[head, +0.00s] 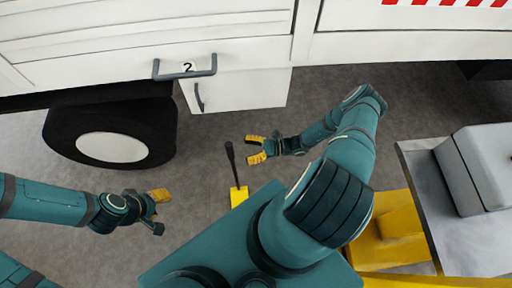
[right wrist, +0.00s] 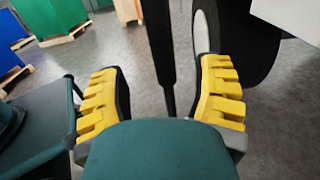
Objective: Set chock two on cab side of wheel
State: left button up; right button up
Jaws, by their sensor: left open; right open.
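In the head view a yellow chock (head: 239,197) with a long black handle stands on the grey floor, right of the dark wheel (head: 112,147) with its white hub. My right gripper (head: 257,149) is open just right of the handle's upper end. In the right wrist view the black handle (right wrist: 162,45) shows between the open yellow fingers (right wrist: 162,100), not clamped. Its lower part is hidden behind my gripper's body. The wheel (right wrist: 207,35) also shows there, beyond the right finger. My left gripper (head: 160,208) is open and empty at the lower left, below the wheel.
A white truck body (head: 150,45) spans the top, with a low compartment box (head: 245,90) and a grey handle marked 2 (head: 186,68). At right are a grey-topped unit (head: 425,200) and a yellow frame (head: 395,225). Floor between wheel and chock is clear.

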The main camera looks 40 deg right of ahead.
aim_at(231, 144)
jog(key=shift+x, duration=2.9)
grip_shut()
jog(key=shift+r+p, duration=1.8)
jog(key=shift+r, duration=0.85)
